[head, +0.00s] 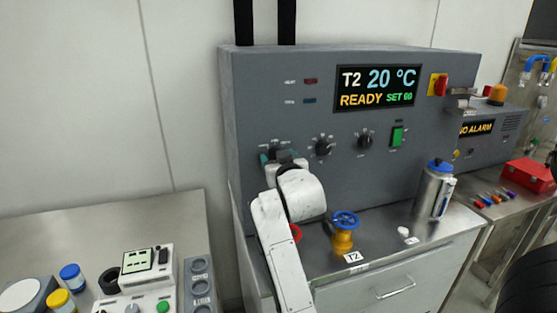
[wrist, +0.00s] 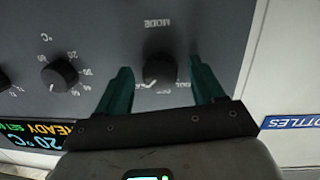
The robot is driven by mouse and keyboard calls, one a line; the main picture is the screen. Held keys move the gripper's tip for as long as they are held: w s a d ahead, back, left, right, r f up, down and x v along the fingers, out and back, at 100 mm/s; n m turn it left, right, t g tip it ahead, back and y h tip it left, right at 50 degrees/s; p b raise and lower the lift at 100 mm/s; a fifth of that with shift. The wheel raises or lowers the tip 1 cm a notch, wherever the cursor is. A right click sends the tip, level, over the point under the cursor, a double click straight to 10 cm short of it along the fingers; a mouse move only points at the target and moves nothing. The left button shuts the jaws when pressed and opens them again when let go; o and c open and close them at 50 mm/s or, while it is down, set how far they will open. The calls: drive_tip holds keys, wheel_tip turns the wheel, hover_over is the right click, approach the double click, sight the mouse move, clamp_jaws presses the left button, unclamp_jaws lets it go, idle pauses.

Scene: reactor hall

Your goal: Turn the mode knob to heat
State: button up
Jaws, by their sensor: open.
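The mode knob (wrist: 160,72) is a round black knob on the grey panel, under the word MODE, which appears upside down in the wrist view. A small pale mark shows near its lower edge; the position labels there are partly hidden and too small to read surely. My gripper (wrist: 160,66) is open, with one teal finger on each side of the knob and a visible gap to it. In the head view my gripper (head: 272,157) is at the leftmost knob of the panel and mostly covers it.
The display (head: 376,90) reads T2 20 °C, READY, SET 60. A temperature knob (wrist: 60,75) is beside the mode knob. Another knob (head: 365,141) and a green switch (head: 397,136) are farther right. A blue-wheeled valve (head: 344,225) and a flask (head: 435,190) stand on the bench below.

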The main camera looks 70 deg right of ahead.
drive_tip(key=shift+a, duration=0.1)
drive_tip(key=b+v, duration=0.2)
drive_tip(key=v, duration=0.8)
drive_tip(key=shift+s+a, duration=0.2)
drive_tip(key=shift+a, duration=0.05)
